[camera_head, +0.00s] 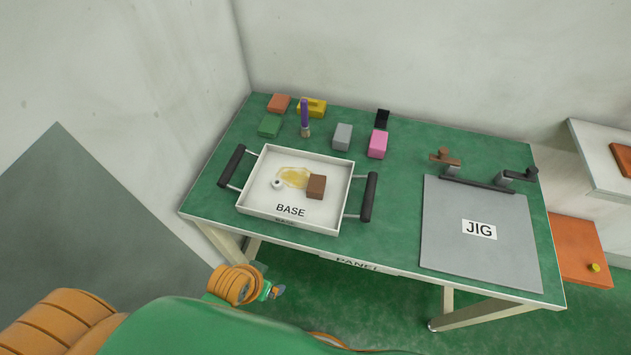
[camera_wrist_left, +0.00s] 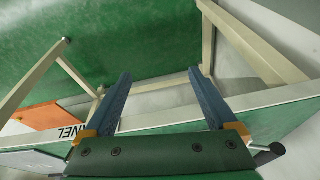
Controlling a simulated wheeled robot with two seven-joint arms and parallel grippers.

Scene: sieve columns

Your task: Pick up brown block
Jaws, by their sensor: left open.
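The brown block (camera_head: 316,186) lies in the white tray (camera_head: 256,205) marked BASE, at the right edge of a yellowish puddle (camera_head: 290,176). A small white ring-like piece (camera_head: 277,184) lies at the puddle's left edge. My left gripper (camera_head: 277,291) is low in front of the table, apart from the tray and block. In the left wrist view my left gripper (camera_wrist_left: 160,71) has its two blue fingers spread, with nothing between them. The block is not in that view. My right gripper is not in view.
On the green table (camera_head: 400,140), several coloured blocks, a purple-handled brush (camera_head: 305,118) and a black item (camera_head: 382,118) stand behind the tray. The tray has black side handles (camera_head: 368,197). A grey JIG plate (camera_head: 465,255) with clamps lies right. The table's front edge (camera_wrist_left: 170,128) crosses the wrist view.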

